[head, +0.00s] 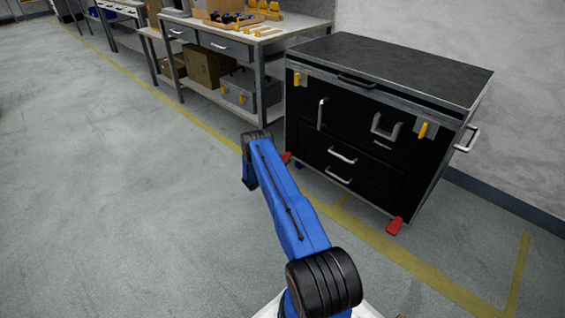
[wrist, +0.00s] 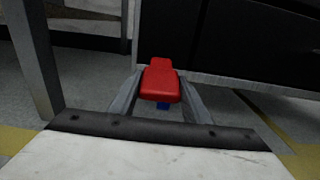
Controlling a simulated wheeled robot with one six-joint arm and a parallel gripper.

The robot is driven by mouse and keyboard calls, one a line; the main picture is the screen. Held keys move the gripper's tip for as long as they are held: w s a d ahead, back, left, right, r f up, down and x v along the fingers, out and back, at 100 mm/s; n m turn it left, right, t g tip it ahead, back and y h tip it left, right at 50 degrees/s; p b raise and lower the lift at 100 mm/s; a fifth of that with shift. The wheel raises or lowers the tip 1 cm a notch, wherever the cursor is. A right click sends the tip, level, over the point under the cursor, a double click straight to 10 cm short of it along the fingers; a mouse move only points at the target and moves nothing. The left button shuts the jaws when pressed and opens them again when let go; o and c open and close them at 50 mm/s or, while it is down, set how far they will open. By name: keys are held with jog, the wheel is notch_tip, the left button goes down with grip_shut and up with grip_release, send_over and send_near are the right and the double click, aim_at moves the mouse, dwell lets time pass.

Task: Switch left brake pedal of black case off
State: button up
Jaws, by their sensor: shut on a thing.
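The black case (head: 350,140) stands at the right in the head view, with drawers and handles on its front. Its left brake pedal (head: 286,157) is a small red piece low at its left front corner, partly hidden by my arm. In the wrist view the red left brake pedal (wrist: 160,82) is at the centre, with a bit of blue below it. My gripper (wrist: 160,90) has one finger on each side of the pedal and is shut on it. In the head view my arm hides the gripper. The red right pedal (head: 395,226) is at the case's other front corner.
A workbench (head: 262,36) with drawers and boxes stands left of the case. Its leg (wrist: 36,60) rises close at the left in the wrist view. A wall is behind the case. The floor to the left is clear, with yellow lines.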

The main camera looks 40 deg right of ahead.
aim_at(282, 156)
jog(key=shift+a+r+y, duration=0.1)
jog(key=shift+r+y, duration=0.9)
jog(key=shift+y, duration=0.2)
jog(key=shift+r+y, duration=0.9)
jog(key=shift+y, duration=0.6)
jog(key=o, duration=1.5)
jog(key=shift+r, duration=0.1)
jog(key=v, duration=1.7)
jog(key=shift+r, duration=0.2)
jog(key=shift+w+r, duration=0.1)
jog(key=shift+w, duration=0.05)
